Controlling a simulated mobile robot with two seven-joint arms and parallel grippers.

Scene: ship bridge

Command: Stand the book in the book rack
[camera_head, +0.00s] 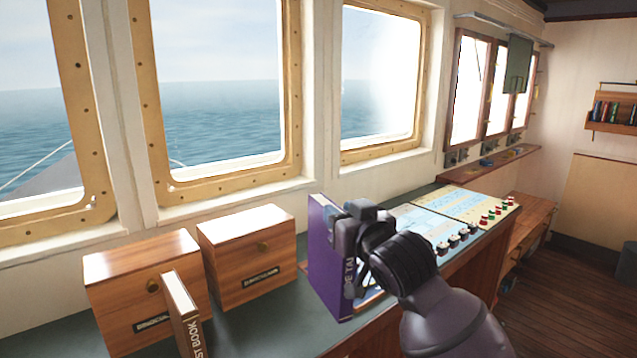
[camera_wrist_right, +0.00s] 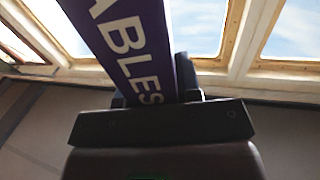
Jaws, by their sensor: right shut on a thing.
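A purple book (camera_head: 324,262) with white lettering on its spine is upright over the dark green counter, right of two wooden boxes. My right gripper (camera_head: 346,236) is shut on it from the right side. In the right wrist view the book's purple spine (camera_wrist_right: 128,45) rises from between the fingers, with the letters "ABLES" showing. Whether its lower edge touches the counter is hard to tell. A wooden rack (camera_head: 598,126) holding several books hangs on the far right wall. I cannot tell whether it is the task's book rack. My left gripper is out of view.
Two wooden boxes (camera_head: 250,258) with knobs and labels stand on the counter (camera_head: 270,325). A brown book (camera_head: 182,312) stands at the front left, before the left box. A control panel (camera_head: 455,215) with knobs and buttons lies right of the purple book. Windows line the back.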

